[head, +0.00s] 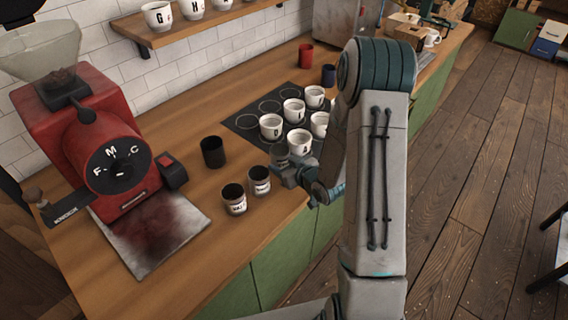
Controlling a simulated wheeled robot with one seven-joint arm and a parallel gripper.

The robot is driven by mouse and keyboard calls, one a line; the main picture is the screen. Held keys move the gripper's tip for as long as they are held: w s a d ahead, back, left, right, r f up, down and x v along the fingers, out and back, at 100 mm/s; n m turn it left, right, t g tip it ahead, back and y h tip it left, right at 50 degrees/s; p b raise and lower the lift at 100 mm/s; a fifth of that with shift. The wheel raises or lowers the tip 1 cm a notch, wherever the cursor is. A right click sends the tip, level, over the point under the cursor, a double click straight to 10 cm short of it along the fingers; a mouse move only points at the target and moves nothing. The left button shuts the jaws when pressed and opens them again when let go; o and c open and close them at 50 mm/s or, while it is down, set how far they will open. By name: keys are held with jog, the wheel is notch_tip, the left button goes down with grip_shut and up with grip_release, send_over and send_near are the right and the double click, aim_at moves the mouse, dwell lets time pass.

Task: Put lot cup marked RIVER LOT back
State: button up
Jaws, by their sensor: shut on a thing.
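The nearer labelled cup (235,204) stands apart from my gripper. The other labelled cup (260,184) is right at my fingertips, and my gripper appears shut on it. Whether this cup touches the counter is hard to tell. The label writing is too small to read, so I cannot tell which cup is marked RIVER LOT. My arm hides part of the counter to the right.
A dark mat (243,124) with ringed places holds several white lettered cups behind my gripper. A black cup (212,152) stands left of it. A red grinder (105,140) and a stained tray (150,232) are at the left. A shelf (190,35) holds more lettered cups.

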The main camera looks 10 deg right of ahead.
jog(key=shift+f, duration=0.15)
jog(key=shift+f+b, duration=0.3)
jog(key=shift+b, duration=0.25)
jog(key=shift+f, duration=0.2)
jog(key=o, duration=1)
jog(key=shift+r, duration=0.1)
